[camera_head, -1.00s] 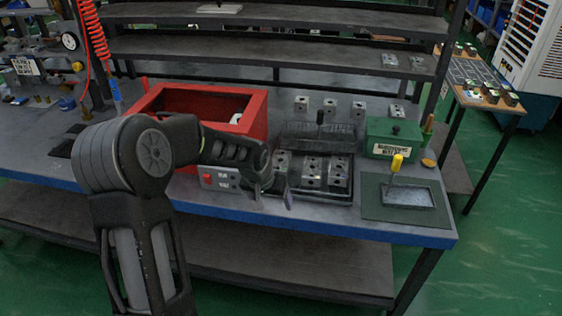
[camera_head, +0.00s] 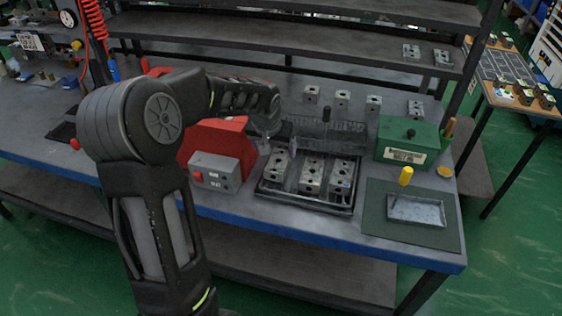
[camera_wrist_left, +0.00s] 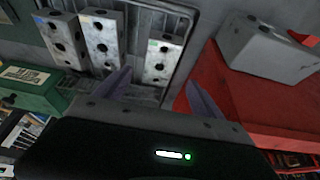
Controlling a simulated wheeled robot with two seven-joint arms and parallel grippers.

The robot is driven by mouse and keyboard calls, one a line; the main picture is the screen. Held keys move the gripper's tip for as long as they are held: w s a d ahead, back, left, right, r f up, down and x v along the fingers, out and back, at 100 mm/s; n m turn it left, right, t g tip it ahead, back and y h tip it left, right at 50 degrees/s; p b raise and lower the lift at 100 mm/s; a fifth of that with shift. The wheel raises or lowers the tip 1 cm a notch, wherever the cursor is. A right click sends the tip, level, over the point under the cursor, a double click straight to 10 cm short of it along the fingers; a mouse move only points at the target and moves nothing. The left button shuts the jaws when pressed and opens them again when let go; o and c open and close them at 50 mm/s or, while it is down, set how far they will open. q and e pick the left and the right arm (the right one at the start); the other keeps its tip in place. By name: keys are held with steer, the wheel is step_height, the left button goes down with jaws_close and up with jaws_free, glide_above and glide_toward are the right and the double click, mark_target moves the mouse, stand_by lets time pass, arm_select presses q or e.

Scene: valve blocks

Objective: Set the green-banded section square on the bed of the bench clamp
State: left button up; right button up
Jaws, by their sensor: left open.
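Several grey drilled valve blocks stand around. Three sit in a black tray (camera_head: 306,203): a left block (camera_head: 279,166), a middle one (camera_head: 312,175) and a right one (camera_head: 342,178). My left gripper (camera_head: 279,145) is open and empty, above the tray's left end. My right gripper is out of view.
A red box (camera_head: 217,143) and a grey button box (camera_head: 214,172) stand left of the tray. A green box (camera_head: 405,140) stands behind the clamp's dark mat (camera_head: 382,222). More blocks (camera_head: 342,98) line the back. A dark upright part (camera_head: 326,115) rises behind the tray.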

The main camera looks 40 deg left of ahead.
mark_target(278, 161)
arm_select(q)
steer(key=shift+x, duration=1.4)
steer(key=shift+w+f+p, duration=0.1)
steer(key=shift+f+p, duration=0.1)
steer(key=shift+p, duration=0.25)
steer(key=p+x, duration=0.1)
steer(key=x, duration=0.3)
steer(key=shift+f, duration=0.35)
steer(key=shift+f, duration=0.15)
steer(key=shift+c, duration=0.2)
